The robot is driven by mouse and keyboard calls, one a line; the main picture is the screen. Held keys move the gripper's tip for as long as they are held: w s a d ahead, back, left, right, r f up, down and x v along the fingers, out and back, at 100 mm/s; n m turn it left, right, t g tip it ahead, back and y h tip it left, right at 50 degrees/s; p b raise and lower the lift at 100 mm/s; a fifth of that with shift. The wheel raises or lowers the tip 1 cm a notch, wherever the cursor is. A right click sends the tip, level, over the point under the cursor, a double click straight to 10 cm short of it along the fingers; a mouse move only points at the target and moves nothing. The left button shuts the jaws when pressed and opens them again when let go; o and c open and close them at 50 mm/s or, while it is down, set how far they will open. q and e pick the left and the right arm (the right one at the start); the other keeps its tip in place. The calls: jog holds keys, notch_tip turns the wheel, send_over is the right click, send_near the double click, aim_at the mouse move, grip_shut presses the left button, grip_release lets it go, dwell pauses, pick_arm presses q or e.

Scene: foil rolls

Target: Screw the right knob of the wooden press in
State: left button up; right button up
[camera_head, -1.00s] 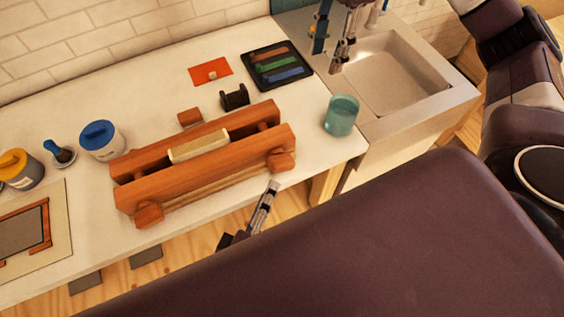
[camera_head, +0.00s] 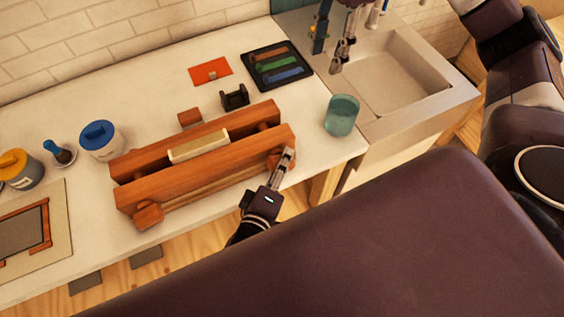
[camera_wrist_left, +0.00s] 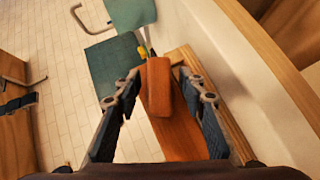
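The wooden press (camera_head: 215,165) lies on the white counter, two long orange-brown beams with a pale block (camera_head: 198,146) between them. Its right knob (camera_head: 275,159) sticks out at the front right and is partly hidden by my left gripper (camera_head: 289,156). In the left wrist view the knob (camera_wrist_left: 158,88) stands between the two fingers, with a narrow gap showing on each side, so the gripper is open around it. The left knob (camera_head: 148,214) is at the front left. My right gripper (camera_head: 342,53) hangs over the sink, away from the press; its finger opening is unclear.
A teal glass (camera_head: 341,115) stands right of the press, near the sink (camera_head: 395,75). A black tray with coloured bars (camera_head: 279,66), a red card (camera_head: 210,71) and a black holder (camera_head: 235,97) lie behind. Lidded jars (camera_head: 101,140) stand left.

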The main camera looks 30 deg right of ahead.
pick_arm(q)
jog(key=shift+c, duration=0.4)
grip_shut()
jog(key=shift+r+m+y, duration=0.1)
jog(key=shift+m+y, duration=0.4)
jog(key=shift+y, duration=0.1)
jog(key=shift+m+g+y, duration=0.4)
jog(key=shift+m+y, duration=0.2)
jog(key=shift+y, duration=0.2)
